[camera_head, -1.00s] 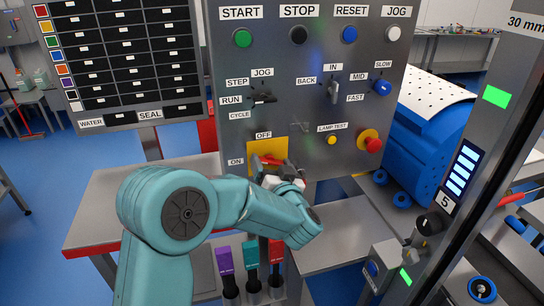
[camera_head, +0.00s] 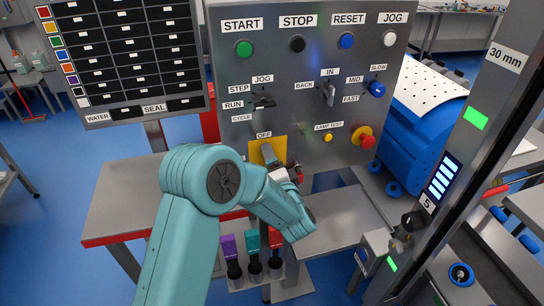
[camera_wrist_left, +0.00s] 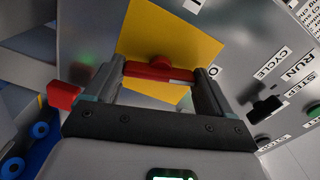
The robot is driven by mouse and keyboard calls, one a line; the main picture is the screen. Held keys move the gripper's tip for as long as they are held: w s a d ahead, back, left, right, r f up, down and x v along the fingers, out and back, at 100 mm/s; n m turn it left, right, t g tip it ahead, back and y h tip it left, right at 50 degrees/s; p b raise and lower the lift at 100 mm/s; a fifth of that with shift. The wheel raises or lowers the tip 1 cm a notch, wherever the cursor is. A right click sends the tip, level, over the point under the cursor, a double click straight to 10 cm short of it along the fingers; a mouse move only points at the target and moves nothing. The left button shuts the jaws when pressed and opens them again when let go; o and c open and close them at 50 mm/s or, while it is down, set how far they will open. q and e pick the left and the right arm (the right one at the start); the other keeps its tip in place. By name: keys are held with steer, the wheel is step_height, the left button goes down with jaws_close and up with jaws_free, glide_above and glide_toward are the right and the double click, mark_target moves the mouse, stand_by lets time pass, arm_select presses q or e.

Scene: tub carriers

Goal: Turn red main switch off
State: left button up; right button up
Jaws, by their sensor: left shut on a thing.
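The main switch sits on a yellow plate (camera_head: 281,146) low on the grey control panel, with OFF above the plate and ON at its lower left in earlier view. Its red handle (camera_wrist_left: 160,71) lies between the fingers of my left gripper (camera_wrist_left: 157,85) in the wrist view. The gripper is shut on it. In the head view the gripper (camera_head: 275,160) covers most of the switch, and a bit of red (camera_head: 299,173) shows at its right. The handle's exact angle is hard to tell. My right gripper is out of view.
A yellow lamp-test button (camera_head: 327,137) and a red knob (camera_head: 367,141) are close on the right. A selector (camera_head: 264,102) is above. Purple, teal and red-handled tools (camera_head: 253,244) stand below. A grey post (camera_head: 462,150) rises at the right.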

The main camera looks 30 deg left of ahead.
arm_select(q)
steer(key=shift+a+r+m+p, duration=0.1)
steer(key=shift+m+p, duration=0.7)
steer(key=shift+m, duration=0.7)
steer(key=o, duration=0.9)
steer(key=b+v, duration=0.3)
steer(key=v, duration=1.3)
steer(key=shift+b, duration=0.35)
